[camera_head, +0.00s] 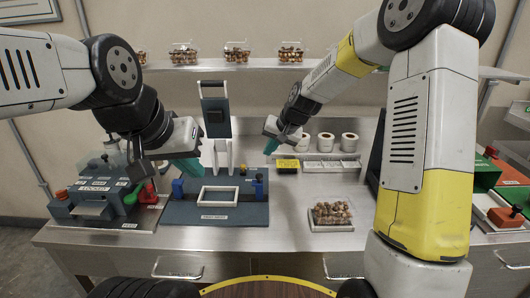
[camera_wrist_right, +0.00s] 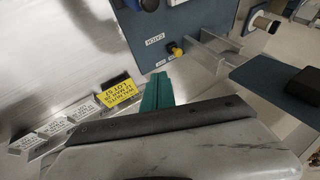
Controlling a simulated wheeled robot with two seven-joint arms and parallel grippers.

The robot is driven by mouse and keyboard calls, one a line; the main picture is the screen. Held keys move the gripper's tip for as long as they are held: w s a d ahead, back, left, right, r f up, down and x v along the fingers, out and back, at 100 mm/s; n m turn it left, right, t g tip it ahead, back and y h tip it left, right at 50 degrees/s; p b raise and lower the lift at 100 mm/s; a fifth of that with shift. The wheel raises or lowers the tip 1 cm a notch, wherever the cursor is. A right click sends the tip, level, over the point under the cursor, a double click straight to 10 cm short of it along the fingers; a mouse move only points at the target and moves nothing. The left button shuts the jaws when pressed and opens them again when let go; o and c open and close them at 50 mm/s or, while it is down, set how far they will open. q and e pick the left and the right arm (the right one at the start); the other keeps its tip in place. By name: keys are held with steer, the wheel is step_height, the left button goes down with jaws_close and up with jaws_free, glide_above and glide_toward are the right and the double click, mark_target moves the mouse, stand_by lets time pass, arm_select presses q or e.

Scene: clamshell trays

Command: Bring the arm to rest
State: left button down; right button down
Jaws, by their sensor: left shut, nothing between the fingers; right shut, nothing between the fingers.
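My left gripper (camera_head: 190,168) is shut and empty, its teal fingers held over the left part of the blue press station. My right gripper (camera_head: 271,146) is shut and empty, in the air near the back right of that station. Its teal fingers also show in the right wrist view (camera_wrist_right: 157,91), closed together beside the station's blue edge. The press station (camera_head: 178,212) has a white frame (camera_head: 218,188) and a raised lever (camera_head: 214,92). A clear tray of nuts (camera_head: 332,212) stands on the counter to the right, apart from both grippers.
A yellow label block (camera_head: 288,164) and white label blocks (camera_head: 330,165) stand behind, with several white rolls (camera_head: 326,142) at the back. A locker-like device (camera_head: 92,196) is at left; green and orange equipment (camera_head: 507,217) at right. A shelf (camera_head: 220,66) holds several filled trays.

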steer(key=shift+s+d+r, duration=0.25)
steer(key=shift+r, duration=0.35)
steer(key=s+d+r+n+h, duration=0.1)
steer(key=s+d+r, duration=0.35)
steer(key=s, duration=0.25)
steer(key=s+d+r+h, duration=0.1)
steer(key=s+d+r, duration=0.2)
steer(key=s+r, duration=0.35)
steer(key=s+d, duration=0.2)
steer(key=s, duration=0.7)
steer(key=s+d+r+t, duration=0.1)
steer(key=s+d, duration=0.2)
steer(key=s, duration=0.6)
steer(key=shift+d+r, duration=0.25)
steer(key=shift+d, duration=0.05)
